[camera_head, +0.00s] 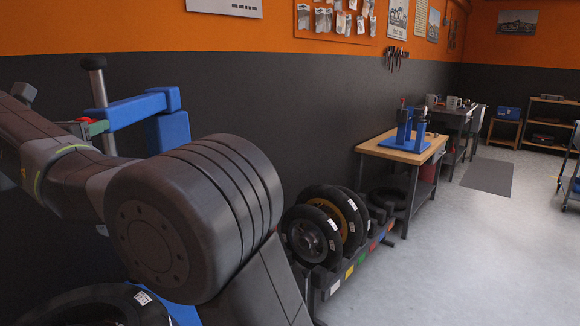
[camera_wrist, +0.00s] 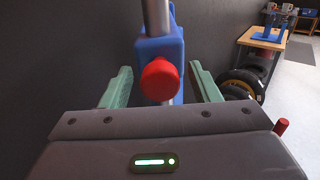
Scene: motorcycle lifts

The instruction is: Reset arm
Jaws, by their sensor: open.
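My arm fills the left of the head view, its large dark joint in front of a blue stand. My gripper (camera_wrist: 164,90) shows in the wrist view, its two pale green fingers apart. Between them, in the picture, is a blue clamp block (camera_wrist: 160,57) with a red knob (camera_wrist: 160,80) on a metal post (camera_wrist: 157,17). I cannot tell whether the fingers touch it. In the head view a small green part of my gripper (camera_head: 92,127) shows beside the blue stand's arm (camera_head: 138,110); the fingertips are hidden there.
A rack of tires (camera_head: 325,235) stands along the dark wall, right of my arm. Beyond it is a wooden workbench (camera_head: 395,148) with a blue fixture (camera_head: 408,130). Another tire (camera_head: 95,305) lies at lower left. The grey floor (camera_head: 460,255) at right is clear.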

